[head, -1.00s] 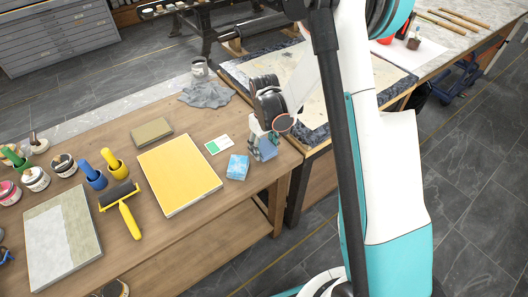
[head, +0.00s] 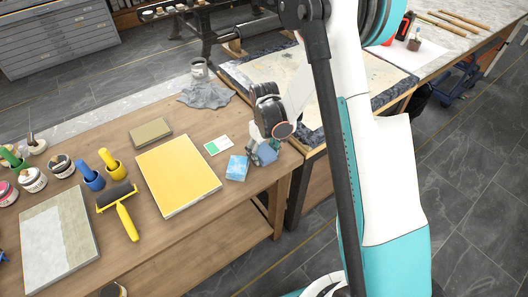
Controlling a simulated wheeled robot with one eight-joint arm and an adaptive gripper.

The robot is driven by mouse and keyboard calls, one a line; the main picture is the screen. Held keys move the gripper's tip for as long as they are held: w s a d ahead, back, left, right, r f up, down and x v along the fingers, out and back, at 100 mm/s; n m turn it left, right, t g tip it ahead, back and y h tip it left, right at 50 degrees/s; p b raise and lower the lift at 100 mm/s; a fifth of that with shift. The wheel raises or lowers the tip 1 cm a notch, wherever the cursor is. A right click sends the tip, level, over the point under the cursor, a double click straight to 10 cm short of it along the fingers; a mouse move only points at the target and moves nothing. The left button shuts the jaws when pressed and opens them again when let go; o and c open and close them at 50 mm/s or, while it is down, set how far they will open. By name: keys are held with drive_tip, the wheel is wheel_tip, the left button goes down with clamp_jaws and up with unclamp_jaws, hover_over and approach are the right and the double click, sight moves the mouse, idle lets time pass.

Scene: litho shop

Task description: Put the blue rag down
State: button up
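The blue rag (head: 268,154) is a small, folded, dull blue piece at the right end of the wooden table. My gripper (head: 260,150) points down at this end, with its fingers around the rag. It appears shut on the rag, though the fingers partly hide it. The rag is at or just above the tabletop; I cannot tell whether it touches.
A light blue patterned packet (head: 237,168) lies just left of my gripper, near a white-and-green card (head: 218,145). A yellow board (head: 178,175) lies further left. A grey cloth (head: 206,94) lies behind. The table's right edge (head: 290,163) is close.

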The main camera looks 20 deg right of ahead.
drive_tip(key=shift+r+p, duration=0.55)
drive_tip(key=shift+p, duration=0.1)
wheel_tip(320, 180, up, 12)
drive_tip(key=p, duration=0.4)
wheel_tip(320, 180, up, 16)
drive_tip(key=m+t, duration=0.2)
drive_tip(key=t, duration=0.1)
hover_over(264, 151)
drive_tip(key=s, duration=0.9)
drive_tip(key=s+r+m+t, duration=0.1)
drive_tip(key=s+r+t, duration=0.3)
drive_tip(key=s, duration=0.9)
drive_tip(key=shift+s+r+m, duration=0.3)
drive_tip(key=shift+s+r, duration=0.05)
drive_tip(key=shift+s, duration=0.05)
drive_tip(key=shift+o, duration=0.2)
drive_tip(key=shift+w, duration=0.1)
